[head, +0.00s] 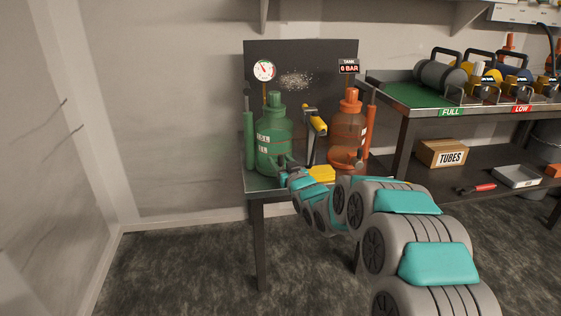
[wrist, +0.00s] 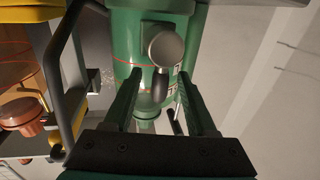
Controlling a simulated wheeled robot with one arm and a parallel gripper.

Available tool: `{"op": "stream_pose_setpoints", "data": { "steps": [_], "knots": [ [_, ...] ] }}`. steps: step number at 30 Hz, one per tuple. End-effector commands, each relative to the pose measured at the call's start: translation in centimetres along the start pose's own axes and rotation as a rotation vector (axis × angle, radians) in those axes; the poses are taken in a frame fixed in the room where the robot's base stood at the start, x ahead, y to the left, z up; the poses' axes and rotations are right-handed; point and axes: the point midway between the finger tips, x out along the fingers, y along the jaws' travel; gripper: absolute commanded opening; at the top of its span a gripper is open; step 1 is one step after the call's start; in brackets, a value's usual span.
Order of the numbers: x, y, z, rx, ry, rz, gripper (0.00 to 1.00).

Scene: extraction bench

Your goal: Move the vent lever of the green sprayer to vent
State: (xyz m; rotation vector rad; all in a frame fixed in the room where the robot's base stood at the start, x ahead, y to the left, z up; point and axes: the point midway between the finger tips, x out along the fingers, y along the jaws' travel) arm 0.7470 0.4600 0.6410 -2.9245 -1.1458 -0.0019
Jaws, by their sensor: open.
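The green sprayer (head: 272,138) stands upright at the left of the small bench. A round white gauge with a red needle (head: 264,70) sits above it. My gripper (head: 284,166) is low against the front of the green sprayer. In the wrist view my gripper (wrist: 160,76) is open, its two fingers spread before the green body (wrist: 122,30). A round grey knob on a dark curved stem (wrist: 166,47) shows between and beyond the fingertips. I cannot tell whether it is the vent lever or whether a finger touches it. No vent marking is readable.
An orange sprayer (head: 348,125) stands to the right, under a display reading 0 BAR (head: 348,68). A yellow-handled tool (head: 315,122) stands between the sprayers. A dark panel (head: 310,60) backs the bench. A rack (head: 425,98) with cylinders is at the right. Floor at left is clear.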

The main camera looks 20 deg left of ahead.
Motion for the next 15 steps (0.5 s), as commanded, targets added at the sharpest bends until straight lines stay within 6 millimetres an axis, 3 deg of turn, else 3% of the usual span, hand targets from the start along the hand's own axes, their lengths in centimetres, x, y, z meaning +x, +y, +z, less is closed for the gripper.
{"op": "stream_pose_setpoints", "data": {
  "steps": [5,15],
  "knots": [
    [-0.02,0.01,0.04,0.0,-0.001,0.0,0.57],
    [-0.04,0.02,0.06,0.0,-0.002,0.0,0.2]
  ]
}}
